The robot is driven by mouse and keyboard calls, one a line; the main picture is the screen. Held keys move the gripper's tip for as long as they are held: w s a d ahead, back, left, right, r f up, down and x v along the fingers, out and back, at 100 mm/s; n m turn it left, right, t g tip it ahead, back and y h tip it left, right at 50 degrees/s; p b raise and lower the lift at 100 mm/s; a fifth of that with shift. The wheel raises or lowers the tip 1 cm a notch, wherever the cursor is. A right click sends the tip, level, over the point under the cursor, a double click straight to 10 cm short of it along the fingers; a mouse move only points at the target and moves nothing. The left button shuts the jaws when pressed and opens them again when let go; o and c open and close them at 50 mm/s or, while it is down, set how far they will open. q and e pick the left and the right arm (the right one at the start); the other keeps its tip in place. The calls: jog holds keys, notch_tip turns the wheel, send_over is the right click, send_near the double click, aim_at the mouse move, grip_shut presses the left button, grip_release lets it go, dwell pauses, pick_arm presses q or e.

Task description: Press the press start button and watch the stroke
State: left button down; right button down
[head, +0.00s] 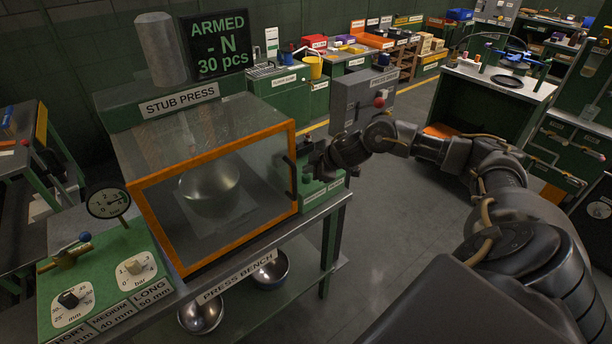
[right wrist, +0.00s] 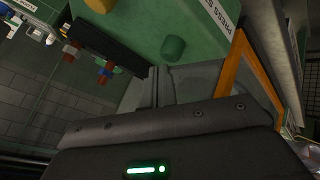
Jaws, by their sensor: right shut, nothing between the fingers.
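The stub press (head: 175,98) stands on the press bench, its orange-framed clear guard (head: 215,200) down over a shiny metal bowl (head: 209,185). The screen above (head: 218,47) reads "ARMED - N 30 pcs". My right gripper (head: 312,170) is shut and empty over the green control panel (head: 322,192) beside the guard. In the right wrist view, a green round button (right wrist: 173,47) stands out from the panel near a partly cut-off "PRESS S" label, just beyond my fingers (right wrist: 165,85); contact cannot be told. The gripper hides the button in the head view. My left gripper is out of view.
A panel with a gauge (head: 108,203), a lever and dials sits at the bench's left end. Two bowls (head: 270,268) rest on the shelf below. A grey box with a red button (head: 380,98) stands behind my arm. Open floor lies right of the bench.

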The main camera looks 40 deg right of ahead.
aim_at(309, 177)
jog(key=shift+f, duration=0.6)
dwell(0.4)
jog(key=shift+r, duration=0.1)
jog(key=shift+r+p, duration=0.85)
jog(key=shift+r, duration=0.05)
jog(key=shift+r, duration=0.1)
notch_tip(309, 177, up, 5)
jog(key=p, duration=0.5)
